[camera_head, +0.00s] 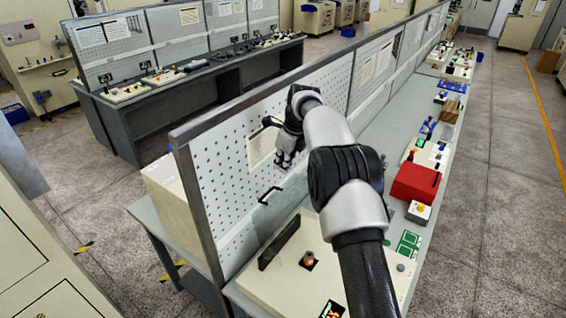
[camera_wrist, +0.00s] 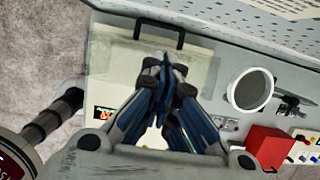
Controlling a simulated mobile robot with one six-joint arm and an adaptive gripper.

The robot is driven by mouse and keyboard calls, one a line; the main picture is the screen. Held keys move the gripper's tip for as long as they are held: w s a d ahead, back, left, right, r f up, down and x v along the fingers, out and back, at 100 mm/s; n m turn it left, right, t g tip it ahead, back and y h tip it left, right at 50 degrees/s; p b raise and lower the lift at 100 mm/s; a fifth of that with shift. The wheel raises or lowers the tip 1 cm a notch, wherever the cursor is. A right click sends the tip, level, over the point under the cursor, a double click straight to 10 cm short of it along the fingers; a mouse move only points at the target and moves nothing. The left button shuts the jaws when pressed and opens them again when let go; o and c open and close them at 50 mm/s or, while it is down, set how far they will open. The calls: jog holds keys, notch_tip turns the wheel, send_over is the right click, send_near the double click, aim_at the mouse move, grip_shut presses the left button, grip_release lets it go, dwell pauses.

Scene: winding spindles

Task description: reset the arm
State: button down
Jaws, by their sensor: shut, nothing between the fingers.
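My gripper (camera_head: 286,160) hangs at the end of my grey and black arm, in front of the perforated panel of the workbench in the head view. In the wrist view my gripper (camera_wrist: 165,68) points over the bench, its fingertips together with nothing between them. My arm hides part of the bench in the head view.
The bench's perforated panel (camera_head: 225,165) stands close to my gripper. A red box (camera_head: 415,183), a small box with a yellow button (camera_head: 420,210) and green boards (camera_head: 408,243) sit on the benchtop. Another bench (camera_head: 160,105) stands behind. Open floor (camera_head: 490,200) lies at right.

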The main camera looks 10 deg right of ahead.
jog(key=s+r+n+t+h+b, duration=0.1)
jog(key=s+r+n+b, duration=0.2)
jog(key=s+n+b, duration=1.65)
jog(key=s+f+n+b, duration=0.2)
jog(key=s+f+b, duration=0.1)
jog(key=s+f, duration=0.4)
jog(key=s+d+f+n+b, duration=0.1)
jog(key=s+f+n+b, duration=0.2)
jog(key=s+f, duration=0.4)
jog(key=s+f+n+t+h+b, duration=0.1)
jog(key=s+f+b, duration=0.4)
jog(key=s, duration=1)
jog(key=shift+s+d+f+n, duration=0.15)
jog(key=shift+s+f+n, duration=0.25)
jog(key=shift+f+n, duration=0.45)
jog(key=shift+d+f, duration=0.1)
